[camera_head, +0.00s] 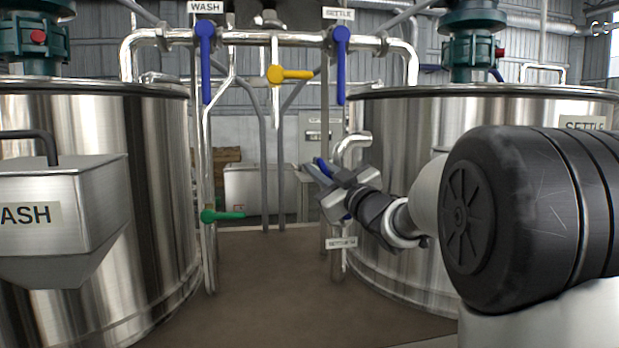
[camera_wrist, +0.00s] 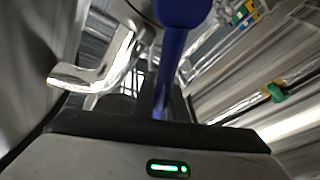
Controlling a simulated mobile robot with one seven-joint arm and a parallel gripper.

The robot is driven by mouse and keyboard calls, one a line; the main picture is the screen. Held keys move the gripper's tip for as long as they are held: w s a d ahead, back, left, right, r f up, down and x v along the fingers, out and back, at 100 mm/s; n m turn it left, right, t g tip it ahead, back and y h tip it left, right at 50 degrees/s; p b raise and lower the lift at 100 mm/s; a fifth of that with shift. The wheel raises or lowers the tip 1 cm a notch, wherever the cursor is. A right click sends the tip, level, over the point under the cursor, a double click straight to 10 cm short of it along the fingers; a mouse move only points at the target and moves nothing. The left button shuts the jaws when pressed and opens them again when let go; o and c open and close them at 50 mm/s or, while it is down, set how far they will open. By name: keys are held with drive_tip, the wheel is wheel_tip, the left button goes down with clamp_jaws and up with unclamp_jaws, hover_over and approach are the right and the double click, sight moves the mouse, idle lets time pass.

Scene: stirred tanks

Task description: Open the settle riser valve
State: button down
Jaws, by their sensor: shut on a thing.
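The settle riser valve has a blue handle (camera_head: 322,166) on the riser pipe in front of the right tank, above a small tag (camera_head: 341,243) that starts with SETTLE. My gripper (camera_head: 330,183) reaches in from the right and is shut on this handle. My fingers hide much of the handle and the valve body in the head view. In the wrist view the blue handle (camera_wrist: 182,30) runs down between the fingers of my gripper (camera_wrist: 160,98). A bent shiny pipe (camera_wrist: 95,76) lies left of it.
Overhead, a WASH blue handle (camera_head: 205,60) and a SETTLE blue handle (camera_head: 341,62) hang down. A yellow handle (camera_head: 290,74) points right between them. A green handle (camera_head: 222,215) is on the left riser. Steel tanks (camera_head: 150,180) (camera_head: 400,120) stand either side, with open floor (camera_head: 270,290) between.

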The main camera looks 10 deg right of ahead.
drive_tip(key=shift+d+r+m+t+h, duration=0.35)
drive_tip(key=shift+d+m, duration=0.35)
drive_tip(key=shift+m, duration=0.3)
drive_tip(key=c, duration=1.8)
unclamp_jaws()
drive_tip(key=shift+o, duration=0.2)
